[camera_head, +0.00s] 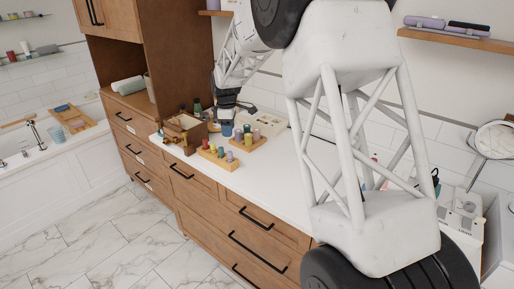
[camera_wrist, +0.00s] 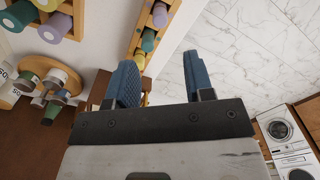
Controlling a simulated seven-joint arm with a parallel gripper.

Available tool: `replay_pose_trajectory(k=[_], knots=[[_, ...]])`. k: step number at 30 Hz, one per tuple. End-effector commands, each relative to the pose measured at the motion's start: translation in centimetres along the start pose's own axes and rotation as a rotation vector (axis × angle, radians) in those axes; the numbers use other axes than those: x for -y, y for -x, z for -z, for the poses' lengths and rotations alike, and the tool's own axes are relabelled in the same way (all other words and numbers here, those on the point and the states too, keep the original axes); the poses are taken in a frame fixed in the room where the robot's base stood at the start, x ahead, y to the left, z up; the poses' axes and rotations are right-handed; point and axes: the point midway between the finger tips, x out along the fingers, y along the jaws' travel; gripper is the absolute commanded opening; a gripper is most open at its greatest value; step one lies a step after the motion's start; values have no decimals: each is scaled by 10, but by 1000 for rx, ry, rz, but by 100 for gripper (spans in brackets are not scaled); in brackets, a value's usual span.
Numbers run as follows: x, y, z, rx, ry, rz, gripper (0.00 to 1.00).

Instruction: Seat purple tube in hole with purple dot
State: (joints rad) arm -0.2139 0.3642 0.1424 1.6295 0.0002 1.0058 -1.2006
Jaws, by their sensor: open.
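My gripper (camera_head: 227,122) hangs over the counter, just behind the tube racks. In the wrist view its two blue fingers (camera_wrist: 158,68) are apart with nothing between them. A wooden front rack (camera_head: 214,160) holds several coloured tubes, with a purple tube (camera_head: 229,157) at its right end; this purple tube also shows in the wrist view (camera_wrist: 160,15). A second rack behind it holds a blue tube (camera_head: 238,135) and another purple tube (camera_head: 248,139), which shows large at the wrist view's upper left (camera_wrist: 54,27).
The white counter (camera_head: 270,180) right of the racks is clear. Its front edge drops to the marble floor (camera_wrist: 240,60).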

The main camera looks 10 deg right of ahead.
Motion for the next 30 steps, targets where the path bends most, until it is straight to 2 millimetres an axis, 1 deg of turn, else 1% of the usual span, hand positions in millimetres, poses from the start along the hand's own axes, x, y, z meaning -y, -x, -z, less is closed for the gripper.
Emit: replay_pose_trajectory(k=[4, 8, 11, 14, 20, 24, 30], knots=[[0, 0, 0, 0, -1, 0, 48], [4, 5, -4, -1, -15, -3, 48], [12, 12, -10, -2, -37, -7, 48], [23, 24, -20, -5, -75, -14, 48], [59, 54, -49, -13, -187, -31, 48], [89, 75, -71, -20, -276, -43, 48], [134, 98, -102, -30, -403, -60, 48]])
